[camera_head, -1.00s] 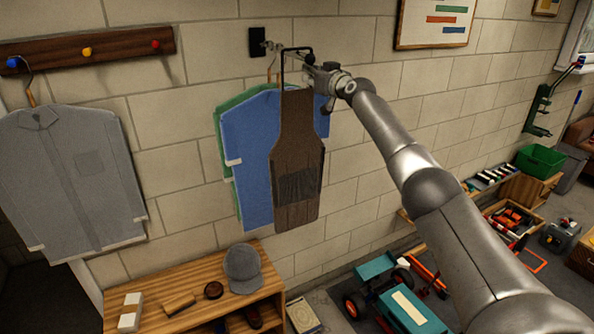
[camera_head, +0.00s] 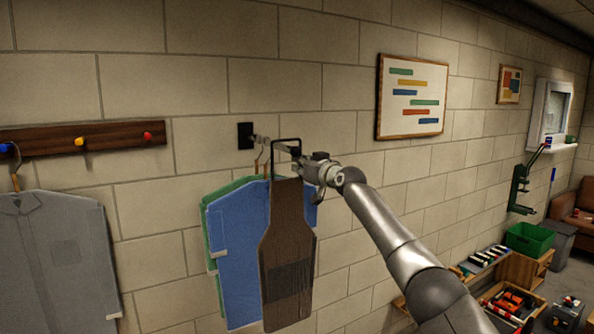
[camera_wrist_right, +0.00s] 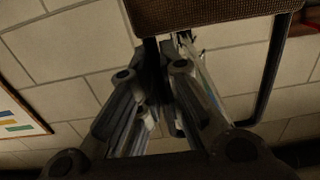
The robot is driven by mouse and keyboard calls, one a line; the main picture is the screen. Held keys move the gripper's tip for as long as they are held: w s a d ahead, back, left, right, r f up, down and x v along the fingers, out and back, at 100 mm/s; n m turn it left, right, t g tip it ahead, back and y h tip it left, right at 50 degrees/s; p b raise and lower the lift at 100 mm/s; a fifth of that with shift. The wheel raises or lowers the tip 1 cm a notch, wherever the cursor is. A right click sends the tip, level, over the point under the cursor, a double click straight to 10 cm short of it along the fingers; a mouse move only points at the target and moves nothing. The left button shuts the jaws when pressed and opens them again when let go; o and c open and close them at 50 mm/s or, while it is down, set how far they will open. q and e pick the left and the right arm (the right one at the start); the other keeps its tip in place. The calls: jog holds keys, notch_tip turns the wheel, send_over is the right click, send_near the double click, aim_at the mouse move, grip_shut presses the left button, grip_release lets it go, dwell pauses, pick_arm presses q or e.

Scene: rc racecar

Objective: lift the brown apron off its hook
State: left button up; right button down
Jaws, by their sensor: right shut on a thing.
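The brown apron (camera_head: 287,252) hangs in front of blue and green garments (camera_head: 236,262) on the wall. Its stiff black neck loop (camera_head: 300,147) rises to the metal hook arm (camera_head: 264,141), which sticks out from a black wall plate (camera_head: 245,136). Whether the loop bears on the hook I cannot tell. My right gripper (camera_head: 303,168) comes in from the right and is shut on the apron at the loop's right side. In the right wrist view, the fingers (camera_wrist_right: 165,62) close on the loop beside the apron's top edge (camera_wrist_right: 205,14). My left gripper is not in view.
A dark wooden rail (camera_head: 110,136) with coloured knobs holds a grey shirt (camera_head: 55,265) at left. A framed chart (camera_head: 411,97) hangs right of the hook. A green clamp stand (camera_head: 520,188) and green bin (camera_head: 530,238) are farther right. The wall above the hook is bare.

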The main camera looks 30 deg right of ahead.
jog(key=s+r+b, duration=0.2)
jog(key=s+b, duration=0.3)
jog(key=s, duration=1.1)
jog(key=shift+s+r, duration=0.2)
jog(key=shift+r, duration=0.2)
dwell(0.4)
jog(key=s+b, duration=0.5)
jog(key=s, duration=0.4)
dwell(0.9)
jog(key=shift+a, duration=0.1)
